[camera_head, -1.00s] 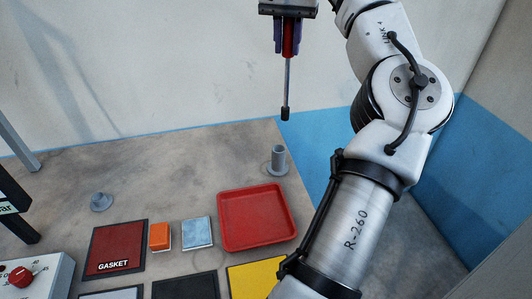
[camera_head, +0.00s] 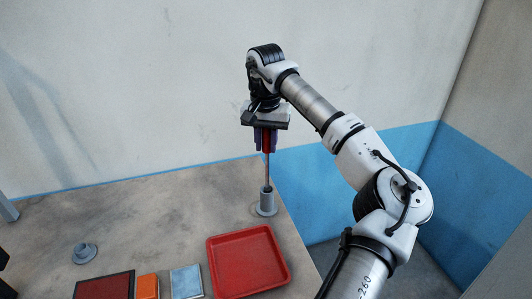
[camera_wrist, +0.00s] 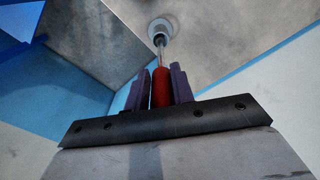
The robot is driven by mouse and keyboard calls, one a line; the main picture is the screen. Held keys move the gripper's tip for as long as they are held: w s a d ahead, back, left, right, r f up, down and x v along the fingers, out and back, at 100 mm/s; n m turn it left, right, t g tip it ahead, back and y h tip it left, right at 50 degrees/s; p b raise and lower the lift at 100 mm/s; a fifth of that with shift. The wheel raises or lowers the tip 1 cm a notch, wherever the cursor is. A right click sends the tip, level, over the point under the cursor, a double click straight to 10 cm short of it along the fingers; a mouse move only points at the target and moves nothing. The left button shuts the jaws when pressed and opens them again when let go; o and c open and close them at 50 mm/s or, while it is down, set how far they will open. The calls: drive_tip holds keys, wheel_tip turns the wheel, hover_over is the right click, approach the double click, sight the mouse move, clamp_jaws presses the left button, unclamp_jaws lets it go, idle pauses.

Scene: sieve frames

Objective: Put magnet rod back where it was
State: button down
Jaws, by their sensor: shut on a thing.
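The magnet rod (camera_head: 267,168) has a red handle and a thin metal shaft. My gripper (camera_head: 266,145) is shut on the red handle, which also shows between the purple fingers in the wrist view (camera_wrist: 161,88). The rod hangs about upright, and its lower end is at the mouth of the grey holder (camera_head: 266,204) near the table's back right edge. The dark tip seen earlier is largely hidden; I cannot tell how deep it sits. In the wrist view the shaft runs to the round holder base (camera_wrist: 160,27).
A red tray (camera_head: 247,262) lies just in front of the holder. A smaller grey fixture (camera_head: 84,253) stands at the left. A dark red pad (camera_head: 104,286), an orange block (camera_head: 147,287) and a pale blue block (camera_head: 187,281) lie at the front. The table behind them is clear.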

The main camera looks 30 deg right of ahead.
drive_tip(key=shift+f+p, duration=0.6)
drive_tip(key=shift+f, duration=1.65)
drive_tip(key=c, duration=1.2)
unclamp_jaws()
drive_tip(key=r+b, duration=0.2)
drive_tip(key=r, duration=0.4)
drive_tip(key=r+b, duration=0.1)
drive_tip(key=r, duration=0.5)
drive_tip(key=shift+s+a+r+b, duration=0.1)
drive_tip(key=shift+s+a+b, duration=0.1)
drive_tip(key=shift+b, duration=0.15)
